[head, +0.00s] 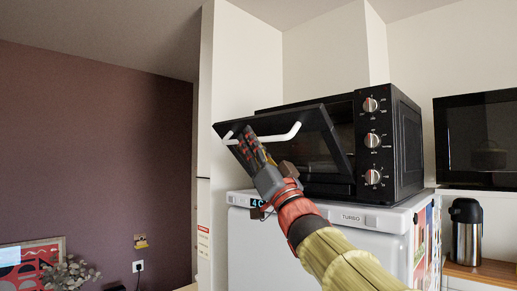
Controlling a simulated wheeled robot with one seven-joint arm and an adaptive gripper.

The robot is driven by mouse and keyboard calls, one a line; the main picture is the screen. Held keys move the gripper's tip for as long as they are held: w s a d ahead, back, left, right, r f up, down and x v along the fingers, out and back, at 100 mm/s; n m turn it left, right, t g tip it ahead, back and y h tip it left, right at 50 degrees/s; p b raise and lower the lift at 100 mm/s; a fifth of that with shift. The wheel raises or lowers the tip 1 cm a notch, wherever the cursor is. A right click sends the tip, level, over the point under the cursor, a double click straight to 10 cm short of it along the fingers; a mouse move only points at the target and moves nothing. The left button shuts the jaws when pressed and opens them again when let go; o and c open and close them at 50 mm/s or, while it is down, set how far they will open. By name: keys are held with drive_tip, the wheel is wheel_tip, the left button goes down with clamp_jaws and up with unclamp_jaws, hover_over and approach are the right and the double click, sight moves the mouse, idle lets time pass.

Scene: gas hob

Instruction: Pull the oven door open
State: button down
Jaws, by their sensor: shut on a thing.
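The black oven (407,140) stands on a white appliance, with three knobs on its right-hand panel. Its door (315,120) is partly open: the top edge leans out away from the body, and a gap shows the dark inside. The white handle (287,135) runs along the upper part of the door. My gripper (246,140) is at the left part of the handle and shut on it. The fingers hide the middle-left of the handle and some of the door behind.
The white appliance (285,245) under the oven has a small lit display at its left. A steel flask (467,232) stands on a wooden shelf at the right, below a black microwave-like box (480,140). Free room lies left, before the purple wall (100,150).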

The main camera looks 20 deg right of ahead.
wheel_tip(320, 180, down, 11)
drive_tip(key=s+a+n+g+y+b, duration=0.1)
drive_tip(key=n+g+y+b, duration=0.3)
drive_tip(key=n+y+b, duration=0.4)
drive_tip(key=shift+a+n+g+y, duration=0.3)
drive_tip(key=shift+a+n+y, duration=0.6)
drive_tip(key=shift+n, duration=1)
drive_tip(key=shift+d, duration=0.15)
drive_tip(key=c, duration=2)
unclamp_jaws()
drive_tip(key=shift+o, duration=0.5)
drive_tip(key=shift+s, duration=0.1)
drive_tip(key=v, duration=1.2)
